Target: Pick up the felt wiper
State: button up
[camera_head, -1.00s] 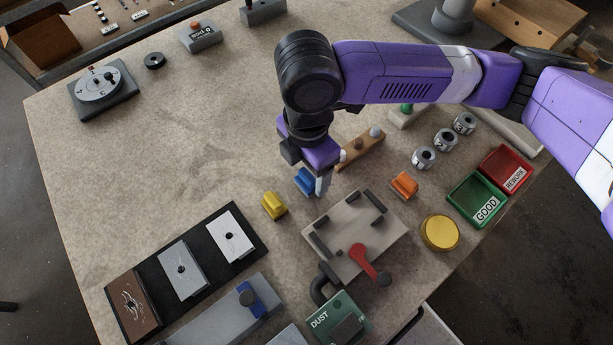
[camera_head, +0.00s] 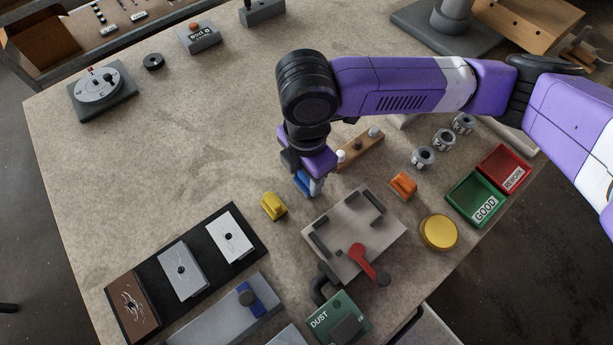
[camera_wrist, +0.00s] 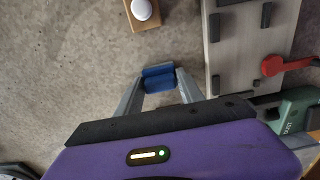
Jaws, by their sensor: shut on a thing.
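A small blue block-shaped wiper (camera_head: 302,183) is between the fingers of my gripper (camera_head: 309,187), which is shut on it. In the wrist view the blue wiper (camera_wrist: 158,77) sits between the two grey fingertips (camera_wrist: 159,90). Part of it is hidden by the fingers in the head view, and I cannot tell whether it touches the table. Similar yellow (camera_head: 274,206) and orange (camera_head: 403,185) wipers lie to the left and right. No label shows which one is felt.
The grey fixture plate (camera_head: 345,240) with its red lever (camera_head: 365,260) is close in front of the gripper. A wooden peg block (camera_head: 362,151) is just behind. Green (camera_head: 470,215) and red trays (camera_head: 508,168) are at right. The table's left middle is clear.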

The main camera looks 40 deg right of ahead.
notch_tip(320, 180, up, 20)
dwell(0.6)
